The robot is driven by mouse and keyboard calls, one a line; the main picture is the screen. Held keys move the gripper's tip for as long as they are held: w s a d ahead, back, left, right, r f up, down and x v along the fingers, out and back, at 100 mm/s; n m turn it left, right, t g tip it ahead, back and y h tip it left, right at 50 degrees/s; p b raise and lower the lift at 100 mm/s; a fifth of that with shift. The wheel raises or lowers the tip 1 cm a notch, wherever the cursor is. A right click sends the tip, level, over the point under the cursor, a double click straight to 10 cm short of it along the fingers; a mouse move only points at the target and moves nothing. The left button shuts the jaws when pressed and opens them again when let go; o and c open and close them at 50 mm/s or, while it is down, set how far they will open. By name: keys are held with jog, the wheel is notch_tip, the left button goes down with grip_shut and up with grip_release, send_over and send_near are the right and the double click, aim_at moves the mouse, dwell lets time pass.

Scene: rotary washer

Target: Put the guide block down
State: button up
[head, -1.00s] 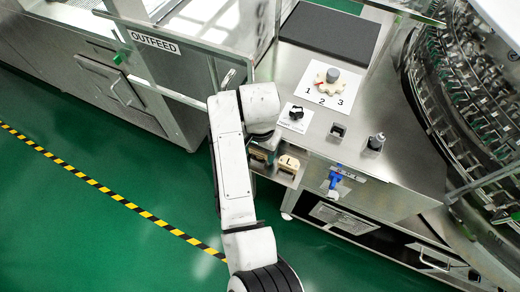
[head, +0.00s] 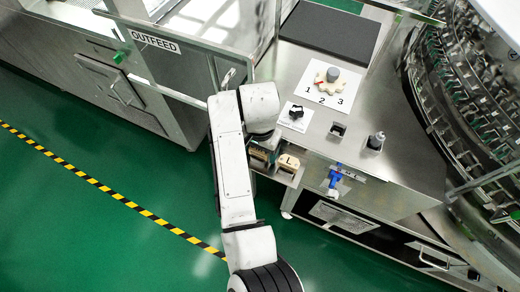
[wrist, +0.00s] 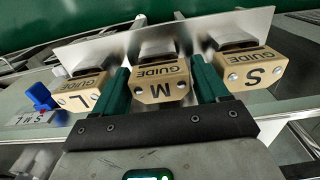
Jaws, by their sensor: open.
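The tan guide block marked M (wrist: 162,80) sits at the middle of a metal rack (wrist: 110,42), beneath a dark holder part. My gripper (wrist: 162,72) has its two green fingers on either side of this block, open, with narrow gaps that are hard to judge. Guide block L (wrist: 82,92) hangs to the left and guide block S (wrist: 251,72) to the right in the wrist view. In the head view, block L (head: 289,161) shows on the shelf at the bench's front; my arm hides the gripper and part of the shelf.
A blue lever (wrist: 41,96) stands beside block L, over a plate marked S M L. On the bench top are a numbered white card (head: 312,97), a star-shaped part (head: 326,79), a black knob (head: 296,112) and small fixtures. A rotary machine (head: 470,90) bounds the right.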

notch_tip(320, 180, up, 11)
jog(key=shift+r, duration=0.2)
dwell(0.4)
